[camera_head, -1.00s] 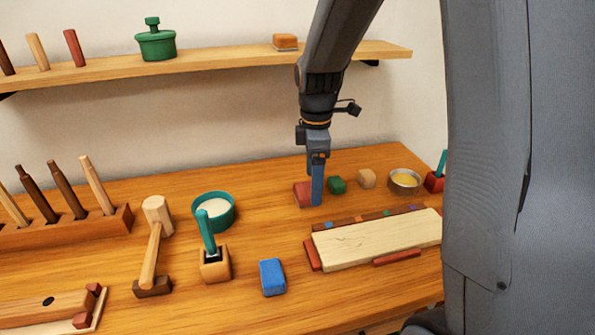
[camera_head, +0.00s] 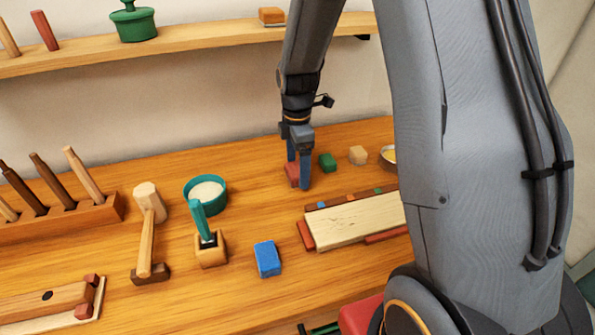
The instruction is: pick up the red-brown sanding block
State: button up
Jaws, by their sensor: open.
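The red-brown sanding block (camera_head: 290,172) lies on the workbench toward the back, left of a small green block. My gripper (camera_head: 299,175) points straight down at it, with its two blue fingers apart. One finger is at the block's back side and the other is in front of it, hiding part of the block. The fingertips are low, near the bench top. I cannot tell whether either finger touches the block.
A green block (camera_head: 327,162) and a tan block (camera_head: 358,155) stand close on the right. A pale board (camera_head: 356,218) lies in front. A teal bowl (camera_head: 205,192), a mallet (camera_head: 148,230) and a blue block (camera_head: 267,258) are to the left. A shelf (camera_head: 200,40) runs behind.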

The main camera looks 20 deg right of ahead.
aim_at(297, 169)
jog(key=shift+f, duration=0.15)
jog(key=c, duration=1.2)
jog(key=shift+o, duration=0.2)
notch_tip(297, 169, up, 10)
jog(key=b, duration=0.2)
jog(key=o, duration=0.5)
jog(key=c, duration=0.3)
jog(key=shift+c, duration=0.4)
